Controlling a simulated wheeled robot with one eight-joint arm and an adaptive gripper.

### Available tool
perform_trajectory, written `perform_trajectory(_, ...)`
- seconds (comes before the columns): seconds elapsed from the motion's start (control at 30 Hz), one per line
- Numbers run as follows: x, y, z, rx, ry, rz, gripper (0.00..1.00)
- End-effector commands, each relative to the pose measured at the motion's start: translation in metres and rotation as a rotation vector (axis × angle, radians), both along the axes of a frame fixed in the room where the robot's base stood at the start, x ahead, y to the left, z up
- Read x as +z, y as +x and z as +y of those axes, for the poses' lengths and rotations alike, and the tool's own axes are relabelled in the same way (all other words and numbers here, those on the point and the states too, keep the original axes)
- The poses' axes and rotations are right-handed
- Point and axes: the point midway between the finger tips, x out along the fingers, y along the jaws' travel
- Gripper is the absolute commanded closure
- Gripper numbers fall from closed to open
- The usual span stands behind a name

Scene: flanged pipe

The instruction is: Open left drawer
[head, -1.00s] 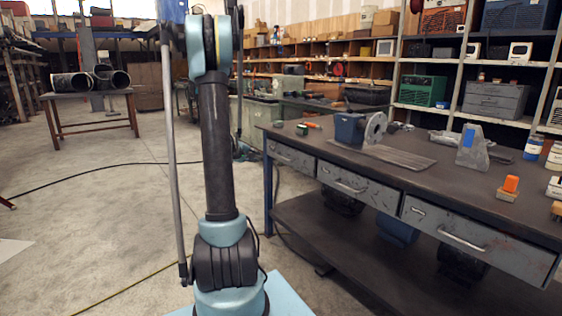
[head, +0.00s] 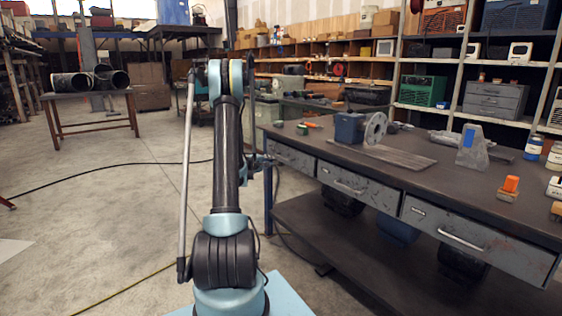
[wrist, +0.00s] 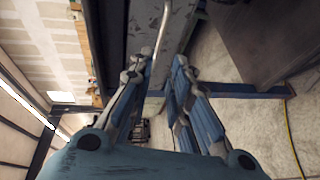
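The left drawer (head: 290,159) is a worn grey front at the far left end of the workbench, and it looks closed. In the wrist view its grey face (wrist: 143,22) fills the top middle, with a thin metal handle (wrist: 163,22) running down from the top edge. My gripper (wrist: 161,68) is open, its two blue-grey fingers apart, with the handle's lower end lined up with the gap between them. Contact cannot be told. In the head view my gripper (head: 264,163) is small, partly hidden behind my arm, just left of the drawer front.
A middle drawer (head: 356,186) and a right drawer (head: 478,245) are beside the left one. The floor left of the bench is free.

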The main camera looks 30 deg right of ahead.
Motion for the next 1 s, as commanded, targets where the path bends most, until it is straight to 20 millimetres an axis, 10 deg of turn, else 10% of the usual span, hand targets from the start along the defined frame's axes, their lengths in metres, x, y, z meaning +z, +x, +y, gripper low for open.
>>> perform_trajectory(0.6,-0.02,0.049,-0.096,-0.001,0.002,-0.001,0.82)
perform_trajectory(1.0,-0.026,0.065,-0.125,0.0,0.001,0.0,0.82)
